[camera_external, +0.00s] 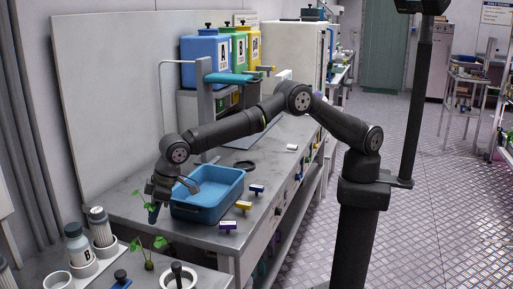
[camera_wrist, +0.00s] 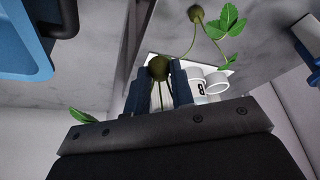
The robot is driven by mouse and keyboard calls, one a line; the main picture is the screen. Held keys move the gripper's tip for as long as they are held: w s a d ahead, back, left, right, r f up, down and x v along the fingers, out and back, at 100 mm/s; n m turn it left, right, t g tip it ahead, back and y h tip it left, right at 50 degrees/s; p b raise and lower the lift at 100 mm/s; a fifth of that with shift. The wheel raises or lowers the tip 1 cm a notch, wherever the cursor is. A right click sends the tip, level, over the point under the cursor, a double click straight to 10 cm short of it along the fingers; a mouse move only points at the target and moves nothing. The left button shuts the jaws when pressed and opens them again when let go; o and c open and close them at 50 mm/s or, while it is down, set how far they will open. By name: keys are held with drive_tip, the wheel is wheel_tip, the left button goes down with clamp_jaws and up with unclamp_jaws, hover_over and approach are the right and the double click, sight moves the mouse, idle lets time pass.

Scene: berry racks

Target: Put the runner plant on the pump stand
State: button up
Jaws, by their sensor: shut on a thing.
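My gripper (camera_wrist: 158,88) is shut on a dark green root ball of the runner plant (camera_wrist: 159,68) in the wrist view. A thin stem runs from it to a second ball (camera_wrist: 196,14) with green leaves (camera_wrist: 230,22) beyond the fingers. Another leaf shows at the left of my gripper. In the external view my gripper (camera_external: 153,212) points down left of the blue tray, above the plant's leaves (camera_external: 159,242); the held ball is hard to make out there. No part is clearly marked as the pump stand; a grey stand (camera_external: 190,106) carries blue, green and yellow tanks.
A blue tray (camera_external: 212,217) lies close right of my gripper on the grey bench. A white rack (camera_external: 108,262) with bottles and cups stands at front left. An upright post (camera_external: 204,115) and several small coloured blocks (camera_external: 244,206) stand on the bench.

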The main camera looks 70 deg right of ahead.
hover_over(149, 277)
drive_tip(key=s, duration=0.1)
drive_tip(key=f, duration=0.6)
drive_tip(key=shift+s+d+f, duration=0.1)
drive_tip(key=shift+d+f, duration=0.3)
drive_tip(key=shift+f, duration=1.95)
drive_tip(key=shift+f, duration=0.1)
drive_tip(key=o, duration=0.6)
drive_tip(key=shift+f, duration=0.1)
drive_tip(key=shift+c, duration=0.2)
drive_tip(key=shift+o, duration=0.5)
drive_tip(key=shift+s+r, duration=0.1)
drive_tip(key=shift+r, duration=0.4)
drive_tip(key=v, duration=1.1)
drive_tip(key=shift+r, duration=0.15)
